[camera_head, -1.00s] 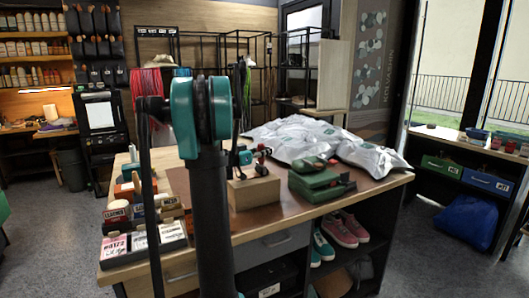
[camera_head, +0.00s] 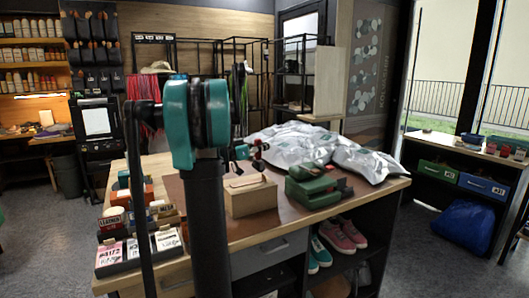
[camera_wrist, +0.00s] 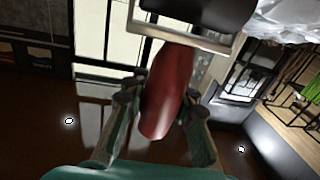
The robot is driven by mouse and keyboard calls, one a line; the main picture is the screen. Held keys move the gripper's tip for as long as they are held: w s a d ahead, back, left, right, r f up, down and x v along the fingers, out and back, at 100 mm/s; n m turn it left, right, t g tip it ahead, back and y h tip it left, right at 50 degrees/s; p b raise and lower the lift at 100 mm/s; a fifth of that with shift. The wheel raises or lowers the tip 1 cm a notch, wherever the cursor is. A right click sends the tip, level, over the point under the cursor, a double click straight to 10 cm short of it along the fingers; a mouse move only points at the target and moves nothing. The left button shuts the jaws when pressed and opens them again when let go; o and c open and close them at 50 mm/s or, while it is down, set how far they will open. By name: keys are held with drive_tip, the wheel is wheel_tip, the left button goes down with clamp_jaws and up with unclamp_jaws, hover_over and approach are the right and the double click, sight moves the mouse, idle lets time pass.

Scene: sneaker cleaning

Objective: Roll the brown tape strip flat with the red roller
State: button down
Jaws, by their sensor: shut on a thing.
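My gripper (camera_head: 240,153) is above the wooden block (camera_head: 250,197) on the workbench, past my arm. It is shut on the red roller (camera_head: 258,146). In the wrist view the roller's red body (camera_wrist: 168,92) lies between the two fingers of my gripper (camera_wrist: 160,100), with a pale frame and a dark cylinder beyond it. The roller looks held a little above the block, but contact cannot be told. The brown tape strip cannot be made out clearly; a thin darker line shows on the block's top.
A green tape dispenser (camera_head: 312,187) stands right of the block. Silver bags (camera_head: 300,145) lie behind it. A tray of small boxes (camera_head: 137,256) sits at the bench's left front. Sneakers (camera_head: 340,236) are on the shelf below. My arm hides part of the bench.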

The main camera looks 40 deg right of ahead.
drive_tip(key=shift+r, duration=1.7)
